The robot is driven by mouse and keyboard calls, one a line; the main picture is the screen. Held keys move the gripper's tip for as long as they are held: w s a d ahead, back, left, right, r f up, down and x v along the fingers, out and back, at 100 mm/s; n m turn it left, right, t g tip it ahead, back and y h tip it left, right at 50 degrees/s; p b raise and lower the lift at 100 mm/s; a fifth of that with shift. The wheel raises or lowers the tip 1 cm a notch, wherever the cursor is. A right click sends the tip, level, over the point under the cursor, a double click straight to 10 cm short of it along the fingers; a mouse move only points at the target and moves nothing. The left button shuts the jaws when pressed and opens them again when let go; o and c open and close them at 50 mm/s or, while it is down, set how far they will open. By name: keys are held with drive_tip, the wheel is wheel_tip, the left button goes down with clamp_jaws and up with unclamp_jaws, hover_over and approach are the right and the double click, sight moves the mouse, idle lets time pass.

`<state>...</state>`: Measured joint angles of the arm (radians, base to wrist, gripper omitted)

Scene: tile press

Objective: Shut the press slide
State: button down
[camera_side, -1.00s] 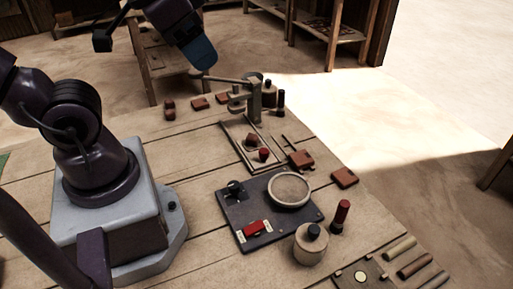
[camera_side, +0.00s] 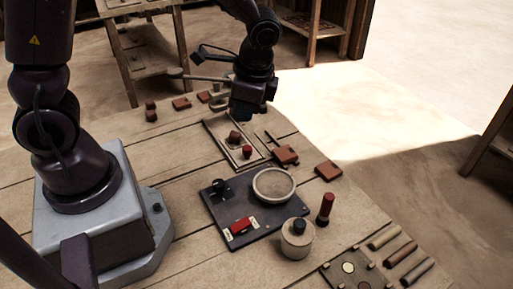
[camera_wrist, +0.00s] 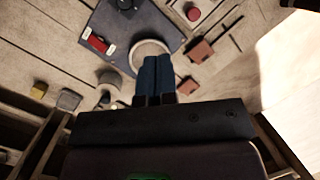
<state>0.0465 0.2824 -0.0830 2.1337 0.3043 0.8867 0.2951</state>
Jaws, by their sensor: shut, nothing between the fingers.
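The press (camera_side: 219,103) stands at the far end of the bench, its pale lever (camera_side: 203,78) reaching left. My gripper (camera_side: 242,113) is low in front of the press column and hides most of it. In the wrist view my gripper (camera_wrist: 158,60) shows two blue fingers together, with nothing between them. A flat rail frame (camera_side: 219,141), which may be the slide's track, runs from the press toward the camera. A brown block (camera_side: 234,137) and a red knob (camera_side: 247,152) are on it; the knob also shows in the wrist view (camera_wrist: 193,14). I cannot tell whether fingers and press touch.
A dark plate (camera_side: 226,212) carries a round pale dish (camera_side: 273,185) and a red switch (camera_side: 241,225). A lidded jar (camera_side: 297,239) and a red-topped bottle (camera_side: 326,208) stand beside it. Brown tiles (camera_side: 286,155) lie right of the frame. Bare bench lies left of it.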

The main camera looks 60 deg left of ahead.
sight(235, 132)
drive_tip(key=w+a+f+m, duration=0.1)
drive_tip(key=f+m, duration=0.1)
drive_tip(key=f, duration=0.3)
drive_tip(key=w+a+f+m+y, duration=0.1)
drive_tip(key=w+f+m, duration=0.1)
drive_tip(key=f, duration=0.3)
drive_tip(key=w+a+f+m, duration=0.2)
drive_tip(key=f+m, duration=0.1)
drive_tip(key=f, duration=0.2)
drive_tip(key=shift+f+m+y, duration=0.3)
drive_tip(key=shift+m, duration=0.1)
drive_tip(key=a, duration=1.2)
